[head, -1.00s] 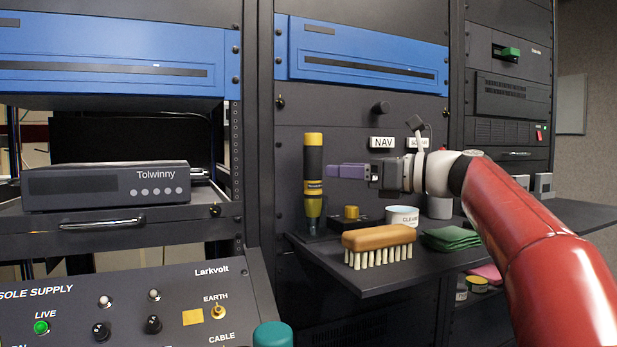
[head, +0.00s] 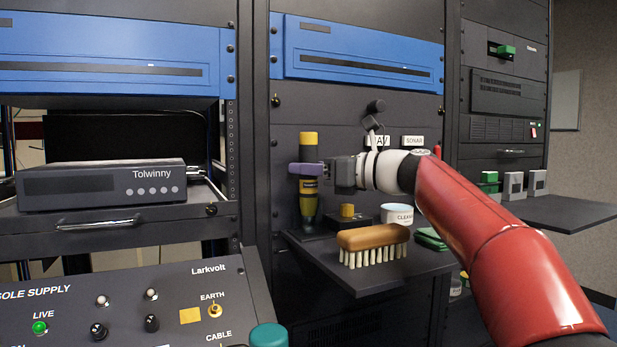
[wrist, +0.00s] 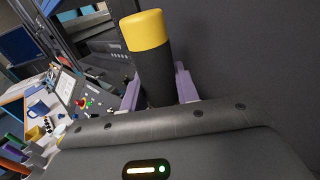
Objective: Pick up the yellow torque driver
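The yellow torque driver (head: 309,185) stands upright in a dark holder (head: 311,232) at the left of the shelf. It has a dark grip with a yellow cap and a yellow band. My gripper (head: 306,169) is level with the upper grip, its purple fingers around it. In the wrist view the driver's dark shaft and yellow cap (wrist: 147,30) rise between the two fingers (wrist: 157,88), one on each side. The fingers look spread, and I see no clear squeeze on the grip. The lower contact area is hidden behind my gripper's body.
A wooden brush (head: 372,240) lies at the shelf's front, with a small yellow-topped item (head: 347,211) and a white tin (head: 397,213) behind it. The dark rack panel stands close behind the driver.

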